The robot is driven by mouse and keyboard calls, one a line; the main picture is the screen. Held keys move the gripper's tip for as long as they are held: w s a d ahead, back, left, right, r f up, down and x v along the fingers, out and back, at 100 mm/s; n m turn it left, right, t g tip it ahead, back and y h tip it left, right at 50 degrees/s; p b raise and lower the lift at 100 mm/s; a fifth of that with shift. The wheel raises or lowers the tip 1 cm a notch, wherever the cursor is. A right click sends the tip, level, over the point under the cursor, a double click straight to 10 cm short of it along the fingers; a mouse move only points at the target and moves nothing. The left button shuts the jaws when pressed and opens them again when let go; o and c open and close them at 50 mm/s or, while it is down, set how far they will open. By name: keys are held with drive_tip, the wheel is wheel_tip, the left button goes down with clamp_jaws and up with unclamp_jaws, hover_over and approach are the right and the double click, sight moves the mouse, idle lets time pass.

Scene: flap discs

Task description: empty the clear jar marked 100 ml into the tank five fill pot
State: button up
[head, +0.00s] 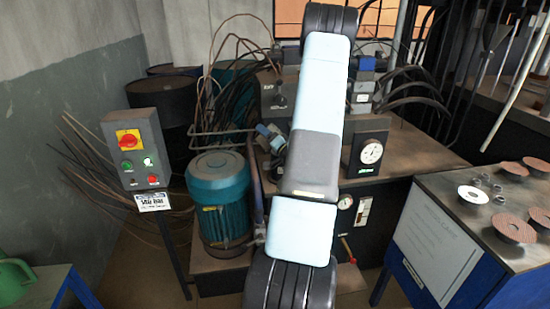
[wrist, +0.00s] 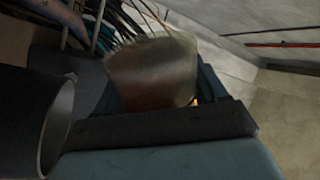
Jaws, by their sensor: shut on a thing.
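In the wrist view my gripper (wrist: 160,118) shows as a dark bar on a teal body along the bottom. It is shut on a clear jar (wrist: 155,68), which stands out beyond the bar, looks tilted and has a brownish tint inside. No 100 ml mark can be read on it. A dark open-mouthed cylinder (wrist: 58,125) lies close at the left edge of the wrist view, apart from the jar; I cannot tell if it is the tank five fill pot. In the head view my arm fills the middle, and the gripper and jar are not visible.
In the head view a switch box (head: 137,148) on a post stands left, beside a teal motor (head: 217,190). A gauge (head: 371,151) and hoses are behind my arm. A cabinet (head: 437,237) at right carries several flap discs. A green thing (head: 14,283) sits lower left.

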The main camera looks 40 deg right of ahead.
drive_tip(key=shift+d+f+m+h+p, duration=0.1)
drive_tip(key=shift+f+m+h+p, duration=0.2)
drive_tip(key=shift+m, duration=0.65)
drive_tip(key=shift+f+m+h+p, duration=0.2)
drive_tip(key=shift+f+m+p, duration=0.15)
drive_tip(key=shift+m, duration=0.6)
drive_tip(key=shift+s+d+r+m+h+p, duration=0.15)
drive_tip(key=shift+r+m+h+p, duration=0.1)
drive_tip(key=shift+m, duration=0.45)
drive_tip(key=shift+w+d+r+m+h+p, duration=0.1)
drive_tip(key=shift+r+m+h+p, duration=0.15)
drive_tip(key=shift+m, duration=0.45)
drive_tip(key=shift+s+d+r+m+h+p, duration=0.15)
drive_tip(key=shift+r+m, duration=0.15)
drive_tip(key=shift+m, duration=0.4)
drive_tip(key=shift+d+f+m+h, duration=0.25)
drive_tip(key=shift+f+m, duration=0.1)
drive_tip(key=shift+m, duration=0.55)
